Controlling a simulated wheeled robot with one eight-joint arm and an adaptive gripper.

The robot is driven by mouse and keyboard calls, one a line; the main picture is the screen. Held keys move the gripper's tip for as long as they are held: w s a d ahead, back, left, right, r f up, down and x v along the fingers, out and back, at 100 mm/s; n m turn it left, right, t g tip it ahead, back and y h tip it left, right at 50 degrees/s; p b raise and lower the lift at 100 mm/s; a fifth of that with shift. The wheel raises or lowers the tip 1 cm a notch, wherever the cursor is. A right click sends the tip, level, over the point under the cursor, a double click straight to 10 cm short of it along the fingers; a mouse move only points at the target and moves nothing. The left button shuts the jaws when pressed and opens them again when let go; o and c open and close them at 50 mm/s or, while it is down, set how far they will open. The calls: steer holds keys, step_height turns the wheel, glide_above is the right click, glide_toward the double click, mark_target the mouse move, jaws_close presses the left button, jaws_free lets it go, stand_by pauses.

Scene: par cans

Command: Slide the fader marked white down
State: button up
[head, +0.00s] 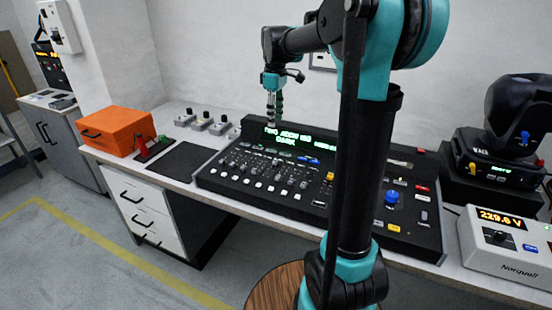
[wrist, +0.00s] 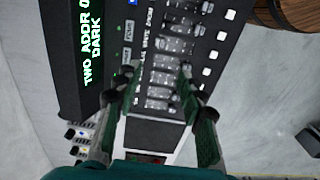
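A black lighting console (head: 210,178) stands on the bench, with a green lit display (head: 287,136) at its back edge. A bank of faders (head: 262,164) with pale caps runs across its left half, above a row of white buttons. The labels are too small to read, so I cannot tell which fader is marked white. My gripper (head: 272,121) points down over the console near the display. In the wrist view my gripper (wrist: 160,72) is open, with its two fingers apart and several faders (wrist: 166,76) showing between and beyond them. It holds nothing. My arm hides part of the console.
An orange case (head: 112,128), small knob boxes (head: 201,121) and a black mat (head: 180,162) lie left of the console. A moving-head light (head: 515,120) and a white meter box (head: 500,257) stand right. A round wooden top (head: 272,290) is in front.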

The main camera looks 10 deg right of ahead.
mark_target(275, 161)
step_height(275, 161, down, 17)
steer(key=shift+f, duration=0.1)
stand_by(0.4)
steer(key=shift+c, duration=0.3)
jaws_close()
